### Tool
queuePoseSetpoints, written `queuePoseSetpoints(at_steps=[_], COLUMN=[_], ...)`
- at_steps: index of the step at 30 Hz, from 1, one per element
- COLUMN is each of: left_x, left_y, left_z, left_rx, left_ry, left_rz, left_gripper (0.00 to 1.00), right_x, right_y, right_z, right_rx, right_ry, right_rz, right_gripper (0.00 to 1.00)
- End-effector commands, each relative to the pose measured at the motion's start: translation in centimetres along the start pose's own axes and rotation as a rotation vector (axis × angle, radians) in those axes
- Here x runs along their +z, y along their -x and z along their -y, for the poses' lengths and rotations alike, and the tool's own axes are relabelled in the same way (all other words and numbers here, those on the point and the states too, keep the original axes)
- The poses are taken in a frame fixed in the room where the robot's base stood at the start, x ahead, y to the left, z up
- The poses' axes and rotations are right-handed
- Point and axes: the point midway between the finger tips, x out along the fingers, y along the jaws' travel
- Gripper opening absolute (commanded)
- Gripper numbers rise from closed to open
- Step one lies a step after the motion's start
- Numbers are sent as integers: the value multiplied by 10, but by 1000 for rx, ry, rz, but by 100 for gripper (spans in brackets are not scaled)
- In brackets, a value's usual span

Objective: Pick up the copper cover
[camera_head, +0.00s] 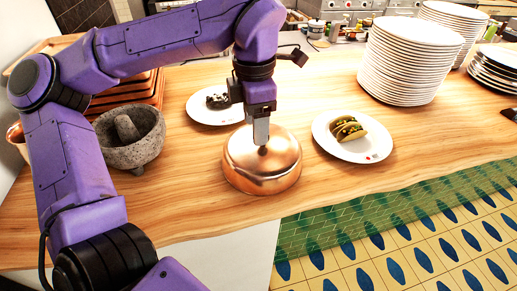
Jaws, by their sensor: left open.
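The copper cover (262,172) is a shiny dome sitting on the wooden counter (330,192), near its front edge. My left arm comes in from the left and reaches over to it. My left gripper (262,146) points down at the top of the cover, with its fingers at the dark knob. The gripper is open; whether its fingers touch the knob I cannot tell. My right gripper is not in view.
A plate with tacos (333,138) is right of the cover, and a plate with dark food (204,108) is behind it to the left. A stone mortar (148,152) stands left. Stacked plates (405,65) stand at the back right. Bare counter lies between the cover and mortar.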

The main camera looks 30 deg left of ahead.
Motion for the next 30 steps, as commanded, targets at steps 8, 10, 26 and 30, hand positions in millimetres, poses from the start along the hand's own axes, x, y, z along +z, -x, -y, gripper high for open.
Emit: queuePoseSetpoints(at_steps=[8,10,26,30], left_x=[5,5,5,6], left_y=[-33,-33,-33,-25], left_z=[-4,-4,-4,-4], left_rx=[-7,-6,-7,-4], left_ry=[3,2,2,2], left_rz=[-10,-10,-11,-10], left_gripper=[60,60,0,0], right_x=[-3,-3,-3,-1], right_y=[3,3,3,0], right_z=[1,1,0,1], right_rx=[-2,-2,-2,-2], right_ry=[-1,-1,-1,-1], right_rz=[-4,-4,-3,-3], right_gripper=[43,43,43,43])
